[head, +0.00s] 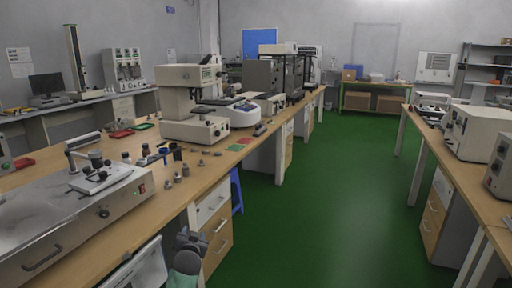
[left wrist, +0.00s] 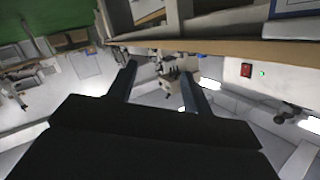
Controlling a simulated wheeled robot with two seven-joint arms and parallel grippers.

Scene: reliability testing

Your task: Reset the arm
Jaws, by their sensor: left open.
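My left arm (head: 150,268) comes in at the bottom of the head view, low beside the front edge of the left workbench (head: 205,182). My left gripper (head: 190,241) is dark and sits in front of the bench's drawers, below the bench top. In the left wrist view the two fingers of my left gripper (left wrist: 158,70) stand apart with nothing held between them. My right arm and right gripper are not in view.
A steel machine (head: 60,217) with a red switch stands on the left bench near my arm. A beige testing instrument (head: 190,128) stands farther back. A blue stool (head: 237,190) is under the bench. The green floor aisle (head: 310,200) is clear; another bench (head: 468,180) lines the right.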

